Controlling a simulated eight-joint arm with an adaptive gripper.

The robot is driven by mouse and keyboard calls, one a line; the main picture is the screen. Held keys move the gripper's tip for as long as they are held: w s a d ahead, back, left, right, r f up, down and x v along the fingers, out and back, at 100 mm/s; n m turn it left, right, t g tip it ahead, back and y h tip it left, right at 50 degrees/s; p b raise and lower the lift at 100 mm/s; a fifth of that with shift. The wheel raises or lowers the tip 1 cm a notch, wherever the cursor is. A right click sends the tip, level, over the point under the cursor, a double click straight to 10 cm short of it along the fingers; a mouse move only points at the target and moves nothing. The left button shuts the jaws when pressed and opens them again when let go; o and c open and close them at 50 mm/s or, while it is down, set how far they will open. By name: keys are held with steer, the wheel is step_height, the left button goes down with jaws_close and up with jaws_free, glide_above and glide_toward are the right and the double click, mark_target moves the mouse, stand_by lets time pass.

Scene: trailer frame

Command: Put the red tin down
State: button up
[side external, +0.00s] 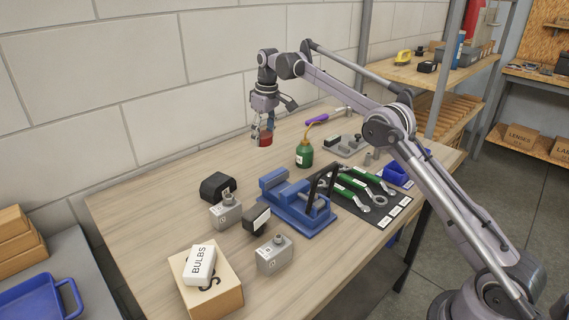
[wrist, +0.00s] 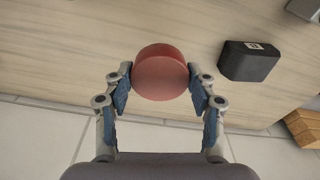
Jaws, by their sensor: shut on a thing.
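The red tin (side external: 265,139) is a short round can near the back of the wooden table (side external: 170,215), close to the wall. My gripper (side external: 263,130) is above it, with its fingers around its sides. In the wrist view the tin (wrist: 160,72) sits between the two blue-padded fingertips of my gripper (wrist: 160,80), and the gripper is shut on it. The tin looks upright in the side external view. I cannot tell whether its underside touches the table or is slightly above it.
A green oil bottle (side external: 304,154) stands right of the tin. Wood around the tin's left side is clear. The block wall (side external: 150,80) is close behind.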

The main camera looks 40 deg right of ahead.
mark_target(265, 170)
steer(key=shift+d+f, duration=0.25)
steer(key=shift+f, duration=4.75)
steer(key=shift+f, duration=0.15)
steer(key=o, duration=1.2)
steer(key=r, duration=0.4)
steer(key=s+r, duration=0.1)
steer(key=r, duration=0.7)
steer(key=shift+s+d+r, duration=0.1)
steer(key=shift+s+d, duration=0.1)
steer(key=shift+a, duration=0.1)
